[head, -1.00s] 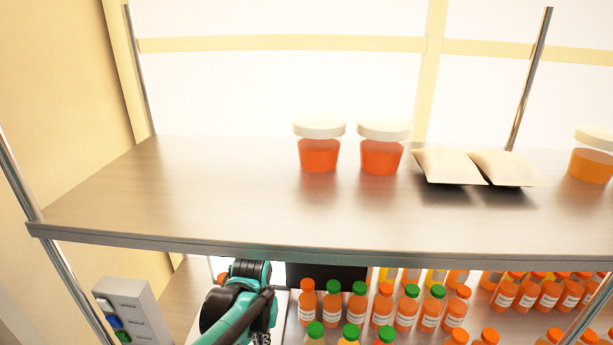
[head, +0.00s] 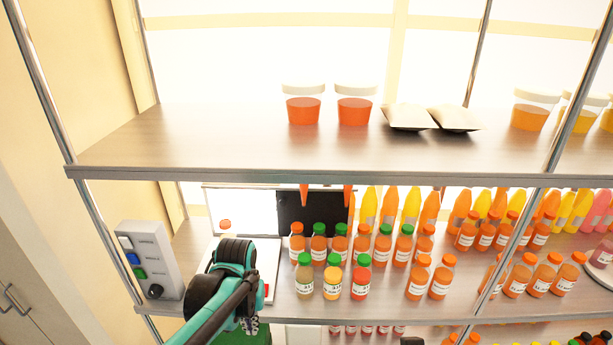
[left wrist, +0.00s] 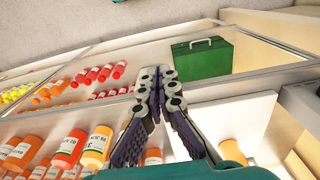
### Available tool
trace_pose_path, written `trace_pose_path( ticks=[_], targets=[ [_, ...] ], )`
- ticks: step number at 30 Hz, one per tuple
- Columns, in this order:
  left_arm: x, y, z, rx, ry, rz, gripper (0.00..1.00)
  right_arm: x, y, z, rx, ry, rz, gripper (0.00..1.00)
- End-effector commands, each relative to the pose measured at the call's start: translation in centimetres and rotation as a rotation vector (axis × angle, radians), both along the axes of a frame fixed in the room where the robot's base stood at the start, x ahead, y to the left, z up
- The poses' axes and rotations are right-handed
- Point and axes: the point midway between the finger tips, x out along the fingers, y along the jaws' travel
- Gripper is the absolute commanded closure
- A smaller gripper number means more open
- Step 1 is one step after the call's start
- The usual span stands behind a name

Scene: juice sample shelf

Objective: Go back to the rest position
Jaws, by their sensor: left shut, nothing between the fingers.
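My left arm (head: 230,285) comes in from the lower left in the head view, in front of the middle shelf. Its gripper (head: 249,324) points down at the shelf's front edge and is only partly visible there. In the left wrist view the gripper's fingers (left wrist: 160,84) are shut together with nothing between them. A green case with a handle (left wrist: 203,56) shows beyond them. Bottles (left wrist: 97,147) stand to the left of the fingers. My right gripper is not in view.
The upper shelf (head: 200,150) holds lidded jars (head: 304,108) and two pouches (head: 409,117). The middle shelf (head: 390,305) holds several juice bottles (head: 332,280) right of my arm. A grey button box (head: 147,258) stands left of it. A metal post (head: 105,255) rises at the left.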

Motion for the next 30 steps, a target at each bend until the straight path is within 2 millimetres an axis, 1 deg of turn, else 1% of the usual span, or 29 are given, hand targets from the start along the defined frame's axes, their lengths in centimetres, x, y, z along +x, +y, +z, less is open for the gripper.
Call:
trace_pose_path(
  ticks=[1, 6, 11, 14, 17, 20, 21, 23, 24, 26, 27, 30],
  targets=[
    [-0.1, 0.1, -0.6, -0.001, -0.009, 0.001, 1.0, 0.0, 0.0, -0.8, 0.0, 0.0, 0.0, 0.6],
    [-0.6, 0.4, -1.6, -0.004, -0.041, 0.003, 1.0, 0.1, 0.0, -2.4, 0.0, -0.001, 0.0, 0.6],
    [-1.4, 0.8, -3.3, -0.008, -0.086, 0.005, 1.0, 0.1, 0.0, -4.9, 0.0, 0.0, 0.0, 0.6],
    [-2.0, 1.2, -4.6, -0.01, -0.122, 0.007, 1.0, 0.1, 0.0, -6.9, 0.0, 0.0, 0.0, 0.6],
    [-2.8, 1.5, -6.4, -0.013, -0.168, 0.01, 1.0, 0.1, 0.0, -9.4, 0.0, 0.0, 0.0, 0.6],
    [-4.0, 2.1, -9.1, -0.016, -0.229, 0.014, 1.0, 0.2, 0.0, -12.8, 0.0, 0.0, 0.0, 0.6],
    [-4.5, 2.3, -10.4, -0.017, -0.258, 0.016, 1.0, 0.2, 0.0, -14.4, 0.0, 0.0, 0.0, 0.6],
    [-5.3, 2.7, -12.4, -0.018, -0.305, 0.019, 1.0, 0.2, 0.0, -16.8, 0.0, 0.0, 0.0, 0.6],
    [-5.9, 2.9, -13.7, -0.018, -0.335, 0.02, 1.0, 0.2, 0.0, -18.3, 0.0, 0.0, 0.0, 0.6],
    [-6.6, 3.2, -15.7, -0.017, -0.38, 0.021, 1.0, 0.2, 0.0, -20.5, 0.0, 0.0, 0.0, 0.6],
    [-7.1, 3.4, -17.0, -0.017, -0.41, 0.023, 1.0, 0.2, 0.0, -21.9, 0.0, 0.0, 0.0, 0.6],
    [-8.1, 3.8, -20.0, -0.015, -0.478, 0.028, 1.0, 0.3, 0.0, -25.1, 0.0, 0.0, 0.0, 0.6]
  ],
)
